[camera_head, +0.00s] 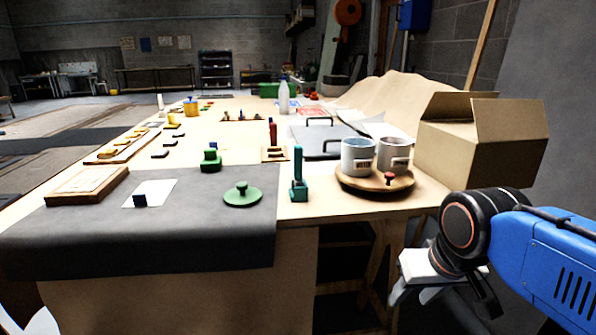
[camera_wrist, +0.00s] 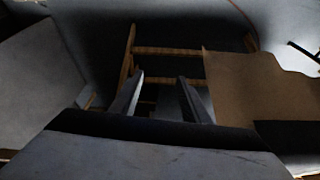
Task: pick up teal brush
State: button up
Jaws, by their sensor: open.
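The teal brush (camera_head: 299,178) stands upright on the bare wooden table top, near the front edge, just right of the dark grey mat. It has a tall thin handle and a wider block at its base. My gripper (camera_head: 412,293) is at the lower right of the head view, in front of the table and below its top, well apart from the brush. In the wrist view my gripper (camera_wrist: 160,95) shows two fingers spread apart with nothing between them. The brush is not in the wrist view.
A round wooden tray (camera_head: 376,184) with two mugs stands right of the brush, with a cardboard box (camera_head: 480,140) behind. A green round lidded piece (camera_head: 243,194) lies on the dark mat (camera_head: 150,235) to the left. The red-handled tool (camera_head: 273,135) stands behind the brush.

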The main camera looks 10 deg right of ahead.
jog(key=w+a+r+m+g, duration=0.1)
jog(key=w+a+r+m, duration=0.25)
jog(key=w+r, duration=0.65)
notch_tip(320, 180, up, 24)
jog(key=m+g, duration=0.3)
jog(key=m, duration=1.1)
send_over(298, 145)
jog(key=shift+n, duration=0.25)
notch_tip(298, 145, down, 12)
jog(key=shift+w+r, duration=0.1)
jog(key=shift+f, duration=2.7)
grip_shut()
